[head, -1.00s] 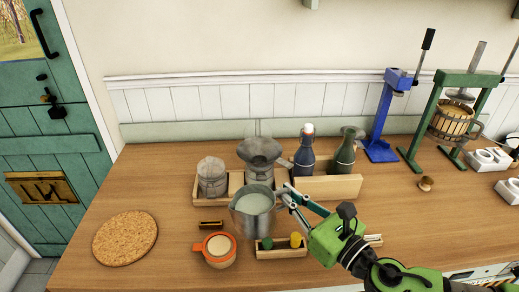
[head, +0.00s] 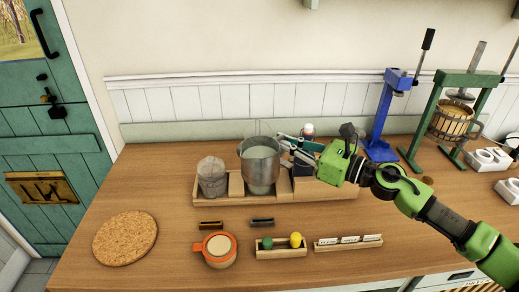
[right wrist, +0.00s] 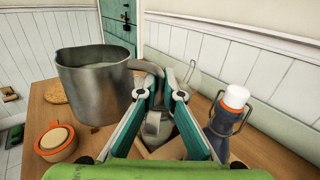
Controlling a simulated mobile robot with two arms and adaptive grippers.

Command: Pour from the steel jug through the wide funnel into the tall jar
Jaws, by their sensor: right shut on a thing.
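The steel jug (head: 260,166) holds a pale liquid and looks about upright. It is raised in front of the wooden rack; it also shows large in the right wrist view (right wrist: 97,90). My right gripper (head: 287,147) is shut on the jug's handle, at the jug's right side. In the right wrist view, a grey shape shows low between the fingers; I cannot tell what it is. My left gripper is not in view.
A grey jar (head: 212,178) stands in the rack's left end (head: 203,202). A dark swing-top bottle (right wrist: 228,115) stands right of the gripper. In front are an orange-banded jar (head: 220,250), a tray with green and yellow balls (head: 282,252) and a cork mat (head: 125,238).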

